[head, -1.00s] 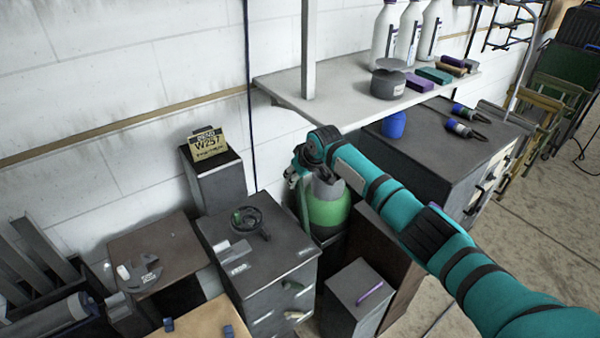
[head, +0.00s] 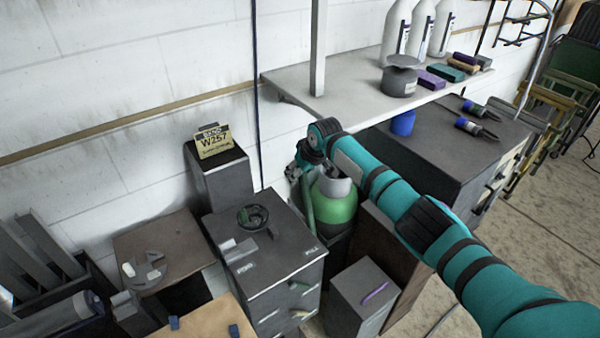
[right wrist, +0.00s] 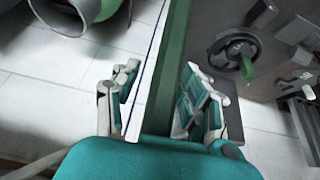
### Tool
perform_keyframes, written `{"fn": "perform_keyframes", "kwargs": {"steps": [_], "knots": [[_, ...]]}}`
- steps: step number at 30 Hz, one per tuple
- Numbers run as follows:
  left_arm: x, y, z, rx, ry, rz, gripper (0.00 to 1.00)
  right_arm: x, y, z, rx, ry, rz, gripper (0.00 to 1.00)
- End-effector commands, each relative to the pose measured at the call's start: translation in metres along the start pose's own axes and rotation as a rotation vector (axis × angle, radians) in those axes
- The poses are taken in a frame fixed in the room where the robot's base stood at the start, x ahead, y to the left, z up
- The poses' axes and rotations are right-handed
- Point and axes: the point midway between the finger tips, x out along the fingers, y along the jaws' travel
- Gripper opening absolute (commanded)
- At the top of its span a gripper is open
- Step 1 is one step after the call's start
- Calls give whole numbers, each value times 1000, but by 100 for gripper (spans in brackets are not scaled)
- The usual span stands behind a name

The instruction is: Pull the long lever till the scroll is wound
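The long lever (head: 308,208) is a slim green upright bar between the dark cabinet and a green gas bottle. I cannot make out a scroll. My left gripper is not in view.
A handwheel (head: 253,216) sits on the dark cabinet (head: 285,265), left of the lever. The green gas bottle (head: 335,207) stands close on the right. A shelf (head: 340,108) juts from the wall above. A grey box (head: 358,300) stands in front; open floor (head: 545,215) lies to the right.

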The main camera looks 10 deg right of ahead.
Motion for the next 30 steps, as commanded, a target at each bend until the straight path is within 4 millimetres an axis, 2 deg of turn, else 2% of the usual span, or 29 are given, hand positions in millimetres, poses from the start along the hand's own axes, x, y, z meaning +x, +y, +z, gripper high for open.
{"fn": "perform_keyframes", "kwargs": {"steps": [5, 10, 14, 24, 30], "knots": [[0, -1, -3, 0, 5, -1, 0, 0, -1, 0, 0, -1, -2, 44], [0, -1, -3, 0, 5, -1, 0, -12, 0, 0, 0, 1, -3, 44], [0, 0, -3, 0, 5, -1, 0, -32, 0, 0, -2, 2, -1, 44], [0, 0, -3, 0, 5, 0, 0, -100, 0, -1, -1, 1, -1, 44], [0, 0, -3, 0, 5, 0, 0, -117, 0, -1, 1, -1, -1, 44]]}}
